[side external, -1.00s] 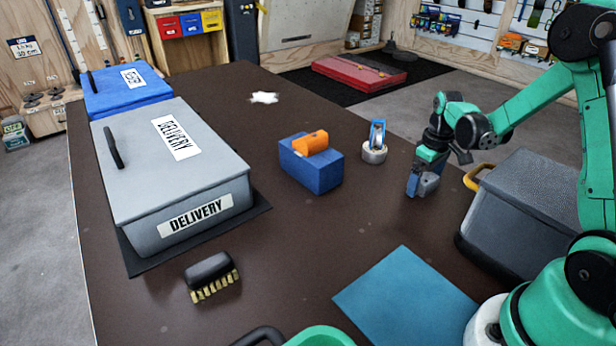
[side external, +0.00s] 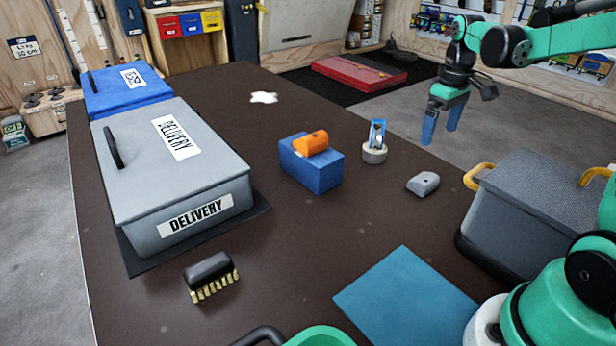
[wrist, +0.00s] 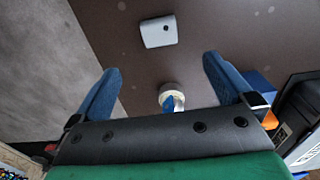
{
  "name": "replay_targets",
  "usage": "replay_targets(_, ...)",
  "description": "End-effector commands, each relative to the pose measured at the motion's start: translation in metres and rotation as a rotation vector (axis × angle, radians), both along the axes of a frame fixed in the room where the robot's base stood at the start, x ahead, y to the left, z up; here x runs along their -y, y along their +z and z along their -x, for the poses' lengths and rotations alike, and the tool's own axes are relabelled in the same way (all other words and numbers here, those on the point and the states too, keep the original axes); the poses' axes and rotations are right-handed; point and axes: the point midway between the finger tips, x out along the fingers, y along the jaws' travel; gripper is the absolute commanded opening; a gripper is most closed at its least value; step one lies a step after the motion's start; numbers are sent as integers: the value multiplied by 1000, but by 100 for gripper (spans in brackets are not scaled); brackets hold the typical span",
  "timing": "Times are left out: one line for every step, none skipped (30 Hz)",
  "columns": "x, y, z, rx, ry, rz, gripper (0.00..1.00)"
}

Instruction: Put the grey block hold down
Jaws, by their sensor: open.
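My gripper also shows in the wrist view (wrist: 160,75), open and empty.
A grey delivery box (side external: 130,188), a brush (side external: 211,274), a teal mat (side external: 405,302) and a dark grey crate (side external: 520,215) surround bare table.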

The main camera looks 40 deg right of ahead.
Motion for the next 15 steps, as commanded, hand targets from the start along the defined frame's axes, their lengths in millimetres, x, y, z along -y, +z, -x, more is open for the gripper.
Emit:
replay_targets(-5,3,-1,9,3,5,100)
replay_targets(-9,5,-1,18,5,11,100)
replay_targets(-17,8,-1,37,6,21,100)
replay_targets(-24,10,-2,54,8,30,100)
replay_targets(-33,13,-2,77,9,40,100)
replay_targets(-46,16,-2,113,11,53,100)
replay_targets(-57,18,-1,144,12,63,100)
replay_targets(-68,20,0,178,13,71,100)
replay_targets(-84,22,1,226,14,79,100)
replay_targets(-95,24,3,263,15,82,100)
replay_targets(-105,24,5,299,15,83,100)
replay_targets(-119,24,9,347,15,82,100)
replay_targets(-128,24,11,382,14,79,100)
replay_targets(-136,23,14,415,14,73,100)
replay_targets(-147,22,17,456,12,64,100)
